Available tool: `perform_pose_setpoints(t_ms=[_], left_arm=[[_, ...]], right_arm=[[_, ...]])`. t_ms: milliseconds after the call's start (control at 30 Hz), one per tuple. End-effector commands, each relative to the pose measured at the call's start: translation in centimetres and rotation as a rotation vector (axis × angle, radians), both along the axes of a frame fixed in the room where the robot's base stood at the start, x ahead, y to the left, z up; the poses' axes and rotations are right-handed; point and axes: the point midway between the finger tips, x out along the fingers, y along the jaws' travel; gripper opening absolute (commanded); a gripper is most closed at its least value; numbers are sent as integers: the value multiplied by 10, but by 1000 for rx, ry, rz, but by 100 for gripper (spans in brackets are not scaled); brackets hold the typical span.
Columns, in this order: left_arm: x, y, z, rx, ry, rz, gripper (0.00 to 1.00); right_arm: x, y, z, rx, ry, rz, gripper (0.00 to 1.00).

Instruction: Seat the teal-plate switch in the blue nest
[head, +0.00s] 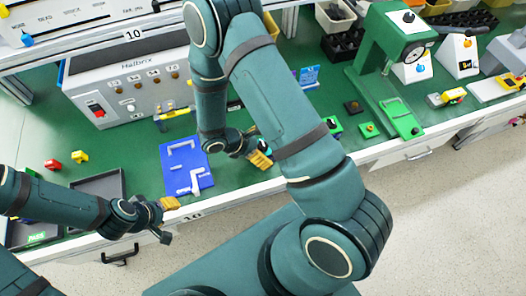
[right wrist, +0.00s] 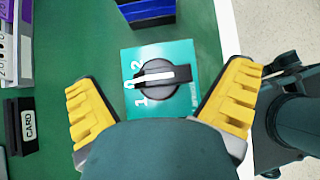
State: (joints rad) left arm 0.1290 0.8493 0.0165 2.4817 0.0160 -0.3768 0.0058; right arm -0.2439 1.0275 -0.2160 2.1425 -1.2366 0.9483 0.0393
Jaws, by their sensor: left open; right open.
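The teal-plate switch (right wrist: 181,53) lies flat on the green surface in the right wrist view. It has a round black knob with a white pointer, and marks 1, 0 and 2. My right gripper (right wrist: 163,82) is open, with its yellow fingers on either side of the plate, not visibly touching it. In the head view, my right gripper (head: 258,152) is right of the blue nest (head: 202,180), and I cannot make out the switch there. The nest lies on the bench with raised light brackets. My left gripper (head: 165,218) is open and empty at the nest's front left.
A grey Halbrix box (head: 140,85) stands behind the nest. A dark tray (head: 98,184) and red (head: 52,164) and yellow (head: 79,157) parts lie to the left. A green press (head: 375,60) stands at the right. The bench's front edge is close to both grippers.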

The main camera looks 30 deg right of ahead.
Motion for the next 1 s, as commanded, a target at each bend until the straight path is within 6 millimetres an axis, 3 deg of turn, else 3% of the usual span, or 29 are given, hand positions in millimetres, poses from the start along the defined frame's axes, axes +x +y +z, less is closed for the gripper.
perform_pose_setpoints(t_ms=[233, 267, 400, 467, 833, 1000], left_arm=[[0, 0, 0, 0, 0, 0, 48], [0, 0, 0, 0, 0, 0, 48], [0, 0, 0, 0, 0, 0, 48], [0, 0, 0, 0, 0, 0, 48], [0, 0, 0, 0, 0, 0, 48], [0, 0, 3, 0, 0, 0, 48]], right_arm=[[0, -1, -2, 1, 0, 1, 100], [0, -1, -1, 1, 0, 1, 93], [0, -1, -1, 1, 0, 1, 44], [0, -1, -1, 1, 0, 1, 25], [0, -1, 1, 0, -1, 1, 25], [1, -1, 20, 0, -4, 2, 25]])
